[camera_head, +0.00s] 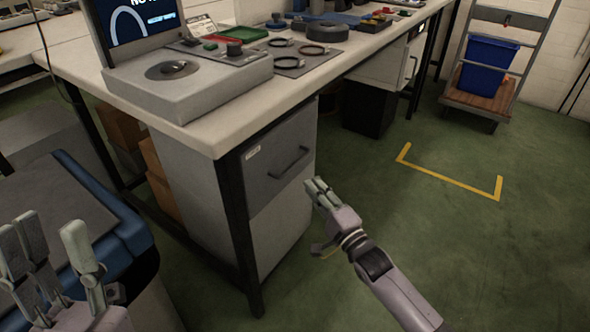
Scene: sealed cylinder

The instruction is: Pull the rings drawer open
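A grey drawer (262,172) with a dark bar handle (290,163) and a small white label (253,152) is in the cabinet under the near end of the workbench. It looks shut; the label is too small to read. My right gripper (320,218) is just right of and below the handle, apart from it, with its fingers pointing up and left. It looks open and empty. My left gripper (62,262) is at the lower left, with its fingers up and spread, open and empty, far from the drawer.
The workbench (245,117) carries a grey device (190,92), a screen (140,20) and black rings (327,32). A black table leg (238,225) stands left of the drawer front. A blue padded surface (125,225) is at left.

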